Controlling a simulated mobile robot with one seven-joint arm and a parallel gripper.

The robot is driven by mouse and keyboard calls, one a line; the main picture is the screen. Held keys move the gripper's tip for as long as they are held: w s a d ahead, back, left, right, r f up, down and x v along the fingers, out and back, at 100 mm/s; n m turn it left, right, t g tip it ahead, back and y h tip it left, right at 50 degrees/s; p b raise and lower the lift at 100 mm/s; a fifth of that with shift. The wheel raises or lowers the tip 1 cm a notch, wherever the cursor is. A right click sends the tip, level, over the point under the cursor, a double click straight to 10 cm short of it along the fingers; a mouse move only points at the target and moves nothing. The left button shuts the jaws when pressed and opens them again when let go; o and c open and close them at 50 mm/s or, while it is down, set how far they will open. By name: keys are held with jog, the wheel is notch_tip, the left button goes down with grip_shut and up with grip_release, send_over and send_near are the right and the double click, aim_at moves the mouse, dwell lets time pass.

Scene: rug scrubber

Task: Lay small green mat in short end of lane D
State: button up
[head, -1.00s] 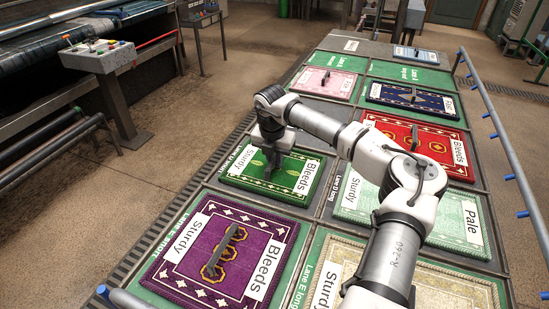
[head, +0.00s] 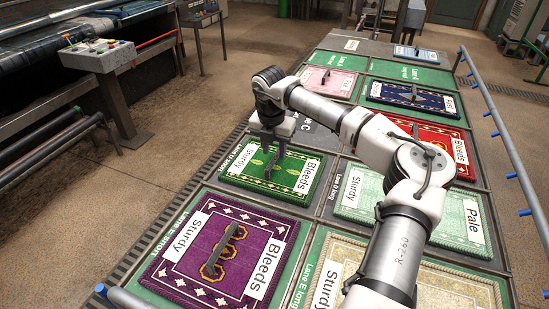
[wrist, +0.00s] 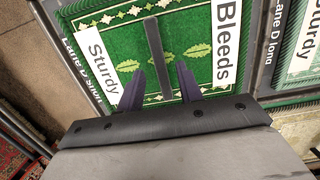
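The small green mat (head: 290,182) lies flat in the short end of lane D, with labels "Sturdy" and "Bleeds" and a grey bar handle (head: 272,165) standing up from its middle. The lane's label, "Lane D short", shows along the mat's left side in the wrist view (wrist: 82,72). My gripper (head: 268,148) is above the mat. In the wrist view its two dark fingers (wrist: 160,86) are spread apart on either side of the handle, with gaps between, so it is open and holds nothing.
A purple mat (head: 190,240) lies in lane E short, nearer the camera. A pale green mat (head: 400,221) lies in lane D long, to the right. A red mat (head: 460,168) and a beige mat (head: 450,290) are close by. A rail with blue ends (head: 510,177) runs along the right.

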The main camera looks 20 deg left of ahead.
aim_at(273, 161)
notch_tip(273, 161, up, 8)
jog(key=s+b, duration=0.1)
